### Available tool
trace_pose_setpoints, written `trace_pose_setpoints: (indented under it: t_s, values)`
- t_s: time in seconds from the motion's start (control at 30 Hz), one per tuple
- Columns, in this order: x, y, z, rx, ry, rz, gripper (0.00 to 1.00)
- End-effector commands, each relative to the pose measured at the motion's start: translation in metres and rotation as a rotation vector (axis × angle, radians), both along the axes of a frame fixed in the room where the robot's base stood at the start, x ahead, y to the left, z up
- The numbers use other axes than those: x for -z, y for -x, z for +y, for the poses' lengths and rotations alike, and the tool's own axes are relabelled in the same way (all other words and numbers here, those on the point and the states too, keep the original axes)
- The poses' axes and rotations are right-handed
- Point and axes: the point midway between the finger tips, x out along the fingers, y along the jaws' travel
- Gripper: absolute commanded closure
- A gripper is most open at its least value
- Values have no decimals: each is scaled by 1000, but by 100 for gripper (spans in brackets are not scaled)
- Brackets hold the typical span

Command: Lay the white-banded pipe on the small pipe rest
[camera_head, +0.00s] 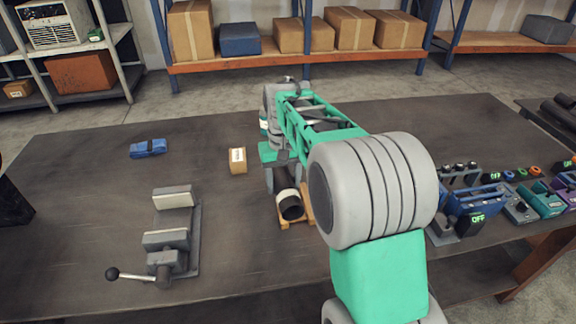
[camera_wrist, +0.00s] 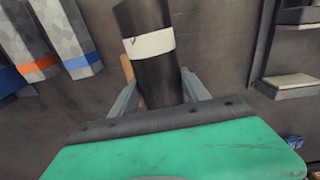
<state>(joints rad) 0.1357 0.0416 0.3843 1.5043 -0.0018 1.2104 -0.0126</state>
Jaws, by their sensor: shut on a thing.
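The white-banded pipe (camera_head: 290,204) is dark with a white band near its open end, which faces the camera in the head view. In the wrist view the pipe (camera_wrist: 150,50) runs between the two grey fingers of my gripper (camera_wrist: 160,90), which is shut on it. The small pipe rest (camera_head: 307,216), of light wood, shows under and beside the pipe's near end; a bit of it (camera_wrist: 127,68) also shows left of the pipe in the wrist view. My arm hides much of the rest, and I cannot tell whether the pipe touches it.
A grey vise (camera_head: 168,240) with a lever stands to the left on the dark table (camera_head: 80,215). A small cardboard box (camera_head: 237,160) and a blue item (camera_head: 148,148) lie farther back. Two grey pieces with orange and blue bands (camera_wrist: 38,65) lie left in the wrist view. Devices (camera_head: 470,210) crowd the right.

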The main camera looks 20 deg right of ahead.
Motion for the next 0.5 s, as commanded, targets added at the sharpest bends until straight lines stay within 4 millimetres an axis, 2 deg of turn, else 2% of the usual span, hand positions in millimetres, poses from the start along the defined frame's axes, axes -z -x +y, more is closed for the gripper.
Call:
trace_pose_setpoints:
  t_s: [0.03, 0.1, 0.2, 0.37, 0.5]
  values:
    - [-2, -15, -15, 24, 0, 0, 100]
    - [0, -31, -32, 49, 0, 0, 100]
    - [2, -45, -48, 72, 0, -1, 100]
    - [9, -49, -54, 80, 0, -2, 100]
    - [22, -49, -53, 79, 0, -2, 100]
